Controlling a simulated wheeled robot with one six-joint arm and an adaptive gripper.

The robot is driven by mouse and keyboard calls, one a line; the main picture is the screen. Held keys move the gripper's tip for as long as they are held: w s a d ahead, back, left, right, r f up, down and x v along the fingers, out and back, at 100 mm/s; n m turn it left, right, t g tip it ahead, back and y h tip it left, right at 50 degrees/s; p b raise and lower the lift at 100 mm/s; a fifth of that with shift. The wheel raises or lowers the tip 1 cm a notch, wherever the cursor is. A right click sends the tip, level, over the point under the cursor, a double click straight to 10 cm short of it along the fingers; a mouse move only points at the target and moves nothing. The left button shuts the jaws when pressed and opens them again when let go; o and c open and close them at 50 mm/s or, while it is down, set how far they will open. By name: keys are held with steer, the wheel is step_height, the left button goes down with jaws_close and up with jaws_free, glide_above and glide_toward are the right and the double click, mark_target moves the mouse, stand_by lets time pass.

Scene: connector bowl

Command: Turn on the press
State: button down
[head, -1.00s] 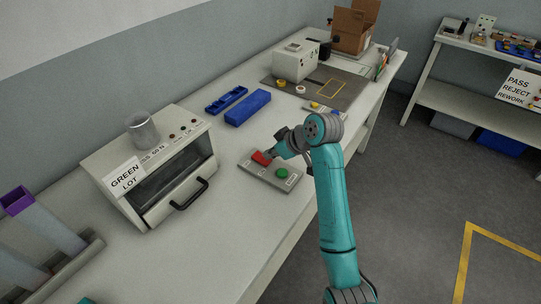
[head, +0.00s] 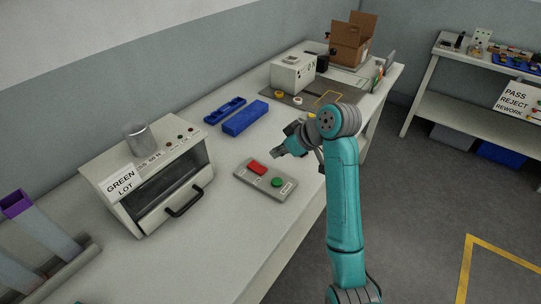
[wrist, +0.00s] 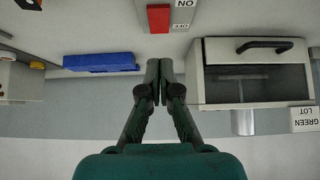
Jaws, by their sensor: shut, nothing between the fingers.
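The press (head: 150,185) is a pale box with a dark window, a black handle and a metal cylinder on top, at left in the head view. It also shows in the wrist view (wrist: 215,50). A grey control panel (head: 247,181) lies right of it, with a red rocker switch (head: 257,168) and a green button (head: 278,182). The wrist view shows the red switch (wrist: 158,18) beside ON and OFF labels; which side is pressed is unclear. My gripper (head: 277,153) is shut and empty, just beyond and above the panel, apart from the switch.
Blue trays (head: 245,118) lie behind the panel. A white box machine (head: 292,73) and an open carton (head: 350,42) stand at the table's far end. Purple-topped tubes (head: 18,204) stand at the near left. The table around the panel is mostly clear.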

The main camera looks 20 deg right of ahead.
steer(key=v, duration=0.4)
steer(key=shift+s+d, duration=0.35)
steer(key=shift+s, duration=0.15)
